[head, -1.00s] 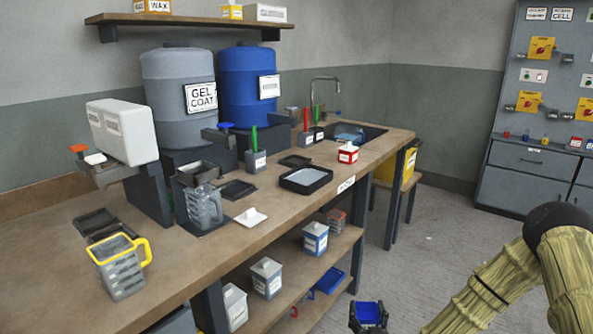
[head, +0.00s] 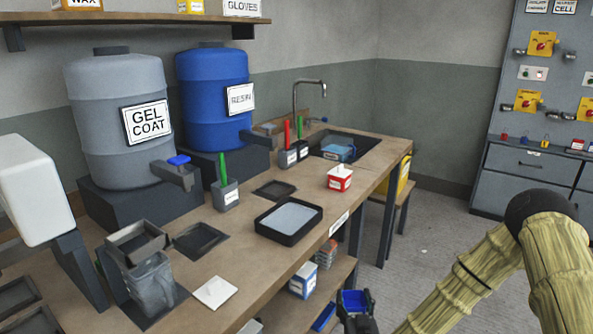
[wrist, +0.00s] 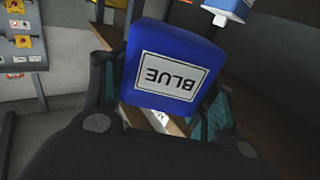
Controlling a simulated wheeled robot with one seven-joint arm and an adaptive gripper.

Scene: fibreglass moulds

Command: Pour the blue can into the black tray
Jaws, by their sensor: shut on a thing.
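The blue can (wrist: 165,62), labelled BLUE, is between the fingers of my gripper (wrist: 163,98) in the wrist view. The label reads upside down there. In the head view, my gripper (head: 356,308) is at the bottom edge, shut on the can (head: 352,299), in front of the bench and below its top. The black tray (head: 316,224) lies on the bench, a shallow rectangle with a pale grey inside. It is up and to the left of my gripper, well apart from it.
A red-and-white box (head: 340,179) stands behind the tray. A white lid (head: 214,292) and a grey-clear jug (head: 153,285) are in front left. Gel coat (head: 115,105) and resin (head: 212,95) drums line the wall. The bench edge and lower shelf (head: 300,312) are close to my gripper.

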